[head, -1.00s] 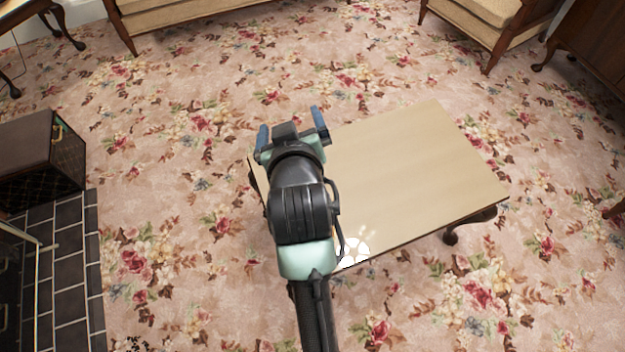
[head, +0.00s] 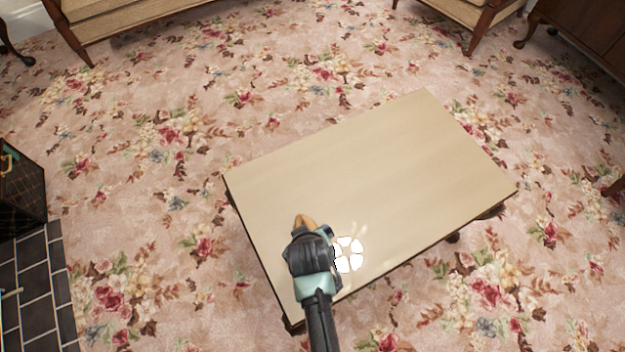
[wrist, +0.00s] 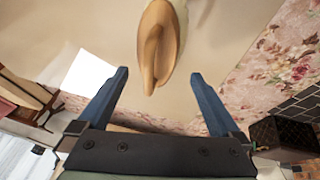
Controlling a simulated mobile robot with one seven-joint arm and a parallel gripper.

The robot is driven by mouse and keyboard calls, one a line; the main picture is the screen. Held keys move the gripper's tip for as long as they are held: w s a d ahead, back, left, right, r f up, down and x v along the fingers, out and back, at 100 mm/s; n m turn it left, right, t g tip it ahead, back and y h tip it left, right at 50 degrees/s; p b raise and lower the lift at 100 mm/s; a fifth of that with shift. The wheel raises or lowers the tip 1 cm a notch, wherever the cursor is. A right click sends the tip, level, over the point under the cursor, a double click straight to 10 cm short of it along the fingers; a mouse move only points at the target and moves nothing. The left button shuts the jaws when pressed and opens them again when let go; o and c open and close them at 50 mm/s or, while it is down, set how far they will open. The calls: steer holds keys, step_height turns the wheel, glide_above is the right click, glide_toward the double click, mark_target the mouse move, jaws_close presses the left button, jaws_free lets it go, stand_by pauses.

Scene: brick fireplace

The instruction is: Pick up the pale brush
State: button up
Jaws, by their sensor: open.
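A tan, wood-coloured object, which I take for the pale brush (head: 304,221), is on the wooden table (head: 380,160) near its lower left part. In the head view it shows just beyond the end of my arm, which hides part of it. In the wrist view the brush (wrist: 160,42) is long and rounded with a groove, and its near end lies between the blue fingertips in the picture. My gripper (wrist: 158,76) is open, with a gap on both sides of the brush. I cannot tell whether the fingertips are level with it.
A bright white patch (head: 348,254), perhaps glare, shows on the tabletop right of my arm. The rest of the tabletop is clear. Flowered carpet (head: 150,190) surrounds it. A dark box (head: 22,188) and dark tiles (head: 38,285) are at left; upholstered seats (head: 130,22) stand at the back.

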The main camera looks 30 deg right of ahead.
steer(key=b+x, duration=0.2)
steer(key=x, duration=0.3)
steer(key=shift+w+d+f, duration=0.1)
steer(key=shift+w+d, duration=0.05)
steer(key=c, duration=1.3)
steer(key=shift+r, duration=0.4)
steer(key=shift+c, duration=0.9)
step_height(320, 180, up, 9)
steer(key=p, duration=0.3)
steer(key=shift+r, duration=0.2)
jaws_close()
